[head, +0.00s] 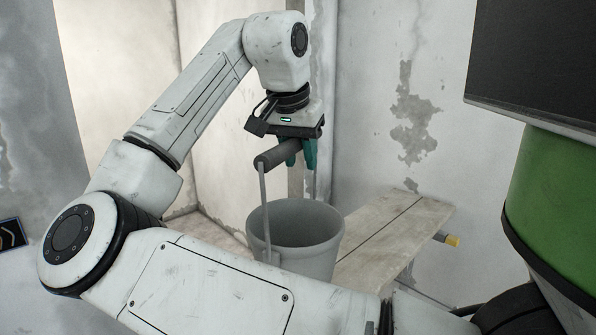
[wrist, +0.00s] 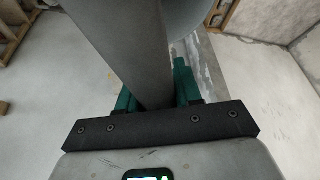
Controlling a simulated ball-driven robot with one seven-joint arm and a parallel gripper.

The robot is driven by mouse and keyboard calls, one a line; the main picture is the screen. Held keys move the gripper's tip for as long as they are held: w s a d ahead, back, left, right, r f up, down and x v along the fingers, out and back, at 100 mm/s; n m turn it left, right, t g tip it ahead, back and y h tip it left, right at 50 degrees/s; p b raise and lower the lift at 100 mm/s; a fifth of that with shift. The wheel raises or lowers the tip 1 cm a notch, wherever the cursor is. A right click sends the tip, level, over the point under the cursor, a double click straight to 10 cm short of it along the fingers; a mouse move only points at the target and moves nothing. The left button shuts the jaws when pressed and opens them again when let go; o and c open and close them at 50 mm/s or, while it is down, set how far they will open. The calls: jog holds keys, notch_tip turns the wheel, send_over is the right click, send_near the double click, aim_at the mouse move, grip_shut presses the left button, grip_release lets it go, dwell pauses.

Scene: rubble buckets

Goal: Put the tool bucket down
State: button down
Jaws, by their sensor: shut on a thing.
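The tool bucket (head: 318,250) is a grey, open-topped pail in the middle of the head view, roughly upright. Its thick dark handle grip (head: 276,156) is raised above the rim. My gripper (head: 300,152), with teal fingers, is shut on this grip from above. In the wrist view the grip (wrist: 135,50) runs between the teal fingers of my gripper (wrist: 152,88), and part of the bucket (wrist: 195,14) shows at the top. The bucket's bottom is hidden behind my arm, so I cannot tell whether it touches anything. I cannot see inside it to the bottom.
A plank bench (head: 405,232) stands behind and right of the bucket, its visible top bare. A small yellow-ended item (head: 452,240) sticks out at its right edge. Worn walls (head: 395,90) close off the back. In the wrist view, pale floor (wrist: 262,85) lies clear at right.

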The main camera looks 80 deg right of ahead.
aim_at(287, 139)
jog(key=shift+w+d+f, duration=0.15)
jog(key=shift+f, duration=0.9)
jog(key=shift+w+d+f, duration=0.15)
jog(key=shift+f, duration=1)
jog(key=c, duration=0.8)
grip_release()
jog(key=shift+o, duration=0.2)
jog(key=b+v, duration=0.1)
jog(key=v, duration=1.1)
jog(key=shift+d, duration=0.1)
